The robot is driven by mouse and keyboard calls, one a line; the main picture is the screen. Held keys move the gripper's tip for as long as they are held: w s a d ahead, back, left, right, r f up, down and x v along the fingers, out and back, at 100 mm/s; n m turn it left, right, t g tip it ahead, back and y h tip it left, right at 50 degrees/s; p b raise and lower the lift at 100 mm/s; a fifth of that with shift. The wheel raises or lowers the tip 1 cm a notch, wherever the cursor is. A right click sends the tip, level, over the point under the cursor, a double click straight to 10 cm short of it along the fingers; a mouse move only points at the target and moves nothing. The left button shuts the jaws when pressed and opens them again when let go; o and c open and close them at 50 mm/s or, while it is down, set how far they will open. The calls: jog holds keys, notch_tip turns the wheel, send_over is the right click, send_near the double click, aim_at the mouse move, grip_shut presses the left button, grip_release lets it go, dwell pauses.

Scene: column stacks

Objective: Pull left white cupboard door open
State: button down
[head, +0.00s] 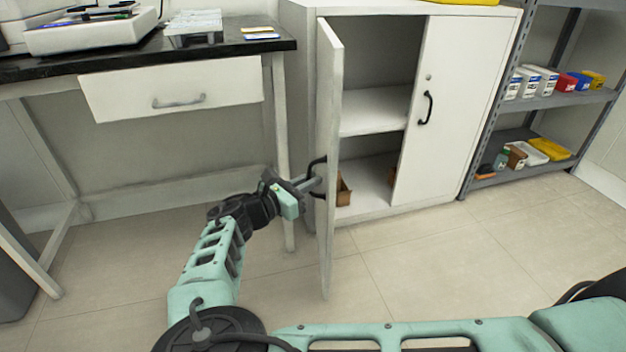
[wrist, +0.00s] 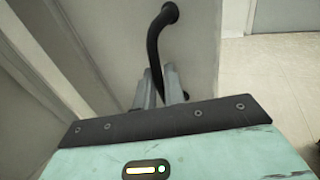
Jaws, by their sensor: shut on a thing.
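The white cupboard (head: 458,130) stands right of the desk. Its left door (head: 328,130) is swung wide open, seen nearly edge-on in the head view. A black curved handle (head: 316,178) is on the face of that door. My gripper (head: 314,183) is shut on this handle. In the wrist view the handle (wrist: 163,35) runs down between the fingers of my gripper (wrist: 161,88), and the door face (wrist: 198,50) lies behind.
Inside the cupboard are a shelf (head: 375,112) and brown items (head: 342,190) low down. A desk with a drawer (head: 172,88) stands left, its leg (head: 283,150) close to my arm. A metal rack (head: 560,98) stands right. The floor (head: 430,270) before the cupboard is clear.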

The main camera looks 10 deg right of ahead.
jog(key=shift+f, duration=0.1)
jog(key=c, duration=1.6)
grip_release()
jog(key=shift+d, duration=0.1)
jog(key=p+v, duration=0.3)
jog(key=v, duration=1.4)
jog(key=shift+f, duration=0.1)
